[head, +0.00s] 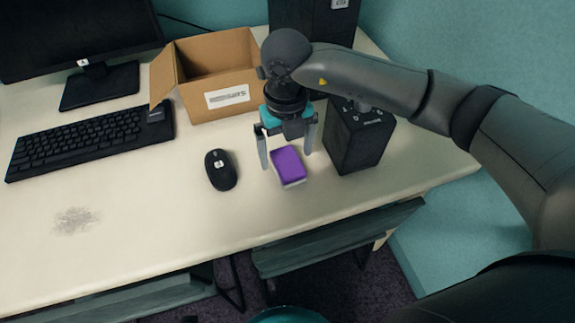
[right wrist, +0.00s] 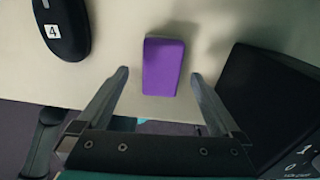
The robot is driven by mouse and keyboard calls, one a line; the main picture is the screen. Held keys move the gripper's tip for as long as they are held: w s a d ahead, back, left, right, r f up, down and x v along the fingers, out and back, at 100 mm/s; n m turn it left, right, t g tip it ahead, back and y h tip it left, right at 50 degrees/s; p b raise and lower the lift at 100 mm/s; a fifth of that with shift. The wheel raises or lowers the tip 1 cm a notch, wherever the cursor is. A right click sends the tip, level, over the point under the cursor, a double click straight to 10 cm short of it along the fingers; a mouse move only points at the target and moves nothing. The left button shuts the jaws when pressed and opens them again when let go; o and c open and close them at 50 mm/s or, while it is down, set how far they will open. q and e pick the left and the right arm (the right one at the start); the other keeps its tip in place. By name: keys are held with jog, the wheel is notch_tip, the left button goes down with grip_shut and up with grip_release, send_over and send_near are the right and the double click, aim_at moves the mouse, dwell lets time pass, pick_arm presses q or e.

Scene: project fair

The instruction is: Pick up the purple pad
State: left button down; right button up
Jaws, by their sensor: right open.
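The purple pad (head: 287,164) lies on the desk between the black mouse and a black speaker-like box. It has a purple top and a pale lower edge. My right gripper (head: 287,160) is open and points down over the pad, with one finger to each side of it in the head view. In the right wrist view the pad (right wrist: 163,66) lies just beyond the fingertips of the gripper (right wrist: 158,75), roughly centred between them, and nothing is held. My left gripper is not in view.
The black box (head: 357,138) stands close to the right of the gripper. A mouse (head: 220,169) lies to the left, with a keyboard (head: 90,141) farther left. An open cardboard box (head: 212,75) stands behind. A chair (head: 338,238) is at the desk's (head: 180,235) front edge.

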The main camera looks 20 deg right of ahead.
aim_at(287, 161)
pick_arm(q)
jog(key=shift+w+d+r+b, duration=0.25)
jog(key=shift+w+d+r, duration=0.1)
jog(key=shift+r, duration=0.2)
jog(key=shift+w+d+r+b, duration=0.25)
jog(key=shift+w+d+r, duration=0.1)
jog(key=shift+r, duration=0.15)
pick_arm(e)
jog(key=shift+d+f, duration=0.1)
jog(key=shift+f, duration=1.6)
jog(key=c, duration=1.4)
jog(key=shift+r, duration=0.15)
